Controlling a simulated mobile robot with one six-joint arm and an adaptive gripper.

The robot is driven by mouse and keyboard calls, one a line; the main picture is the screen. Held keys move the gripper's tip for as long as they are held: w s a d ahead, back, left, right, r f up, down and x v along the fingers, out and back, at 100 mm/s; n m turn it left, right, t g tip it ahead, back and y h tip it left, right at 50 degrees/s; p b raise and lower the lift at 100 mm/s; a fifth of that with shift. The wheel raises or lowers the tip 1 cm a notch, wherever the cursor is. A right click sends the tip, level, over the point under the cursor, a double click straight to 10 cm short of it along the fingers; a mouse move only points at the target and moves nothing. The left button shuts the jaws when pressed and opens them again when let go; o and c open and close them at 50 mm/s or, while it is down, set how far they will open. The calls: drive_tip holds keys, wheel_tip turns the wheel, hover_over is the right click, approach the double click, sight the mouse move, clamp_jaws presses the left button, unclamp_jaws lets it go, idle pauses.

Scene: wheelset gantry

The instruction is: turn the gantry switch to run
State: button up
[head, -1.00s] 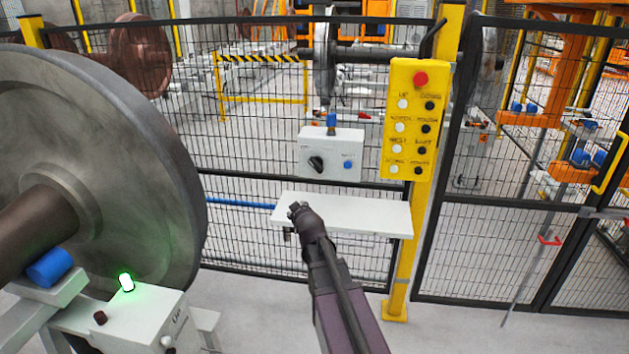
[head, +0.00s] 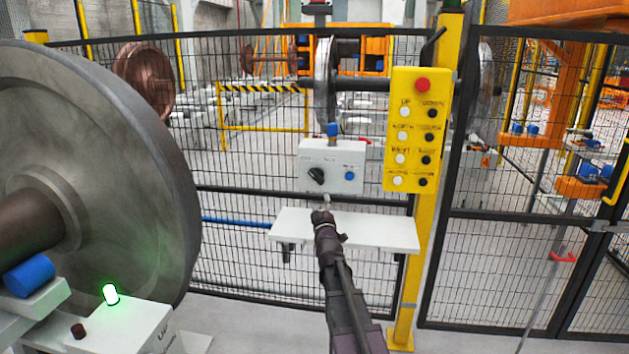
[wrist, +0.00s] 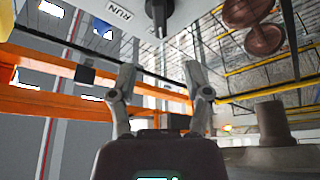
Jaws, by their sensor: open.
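The gantry switch is a black rotary knob (head: 316,176) on the left of a white control box (head: 333,155) mounted on the mesh fence. A blue button (head: 350,175) sits to its right. In the wrist view, the knob (wrist: 157,14) shows at the top edge, partly cut off, with an upside-down RUN label (wrist: 118,12) left of it. Which label the knob points at cannot be told. My gripper (head: 325,200) is just below the box, over the shelf's back part. In the wrist view my gripper (wrist: 161,75) is open and empty, its fingers apart from the knob.
A white shelf (head: 380,234) juts out below the box. A yellow pendant panel (head: 418,130) with a red button stands close right. A large wheel (head: 130,150) fills the left, beside a white box with a green lamp (head: 111,294). Black mesh fence (head: 250,255) lies behind.

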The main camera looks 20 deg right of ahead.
sight(316, 179)
drive_tip(key=p+x, duration=0.3)
drive_tip(key=x, duration=1)
drive_tip(key=shift+w+p, duration=0.35)
drive_tip(key=shift+w, duration=0.05)
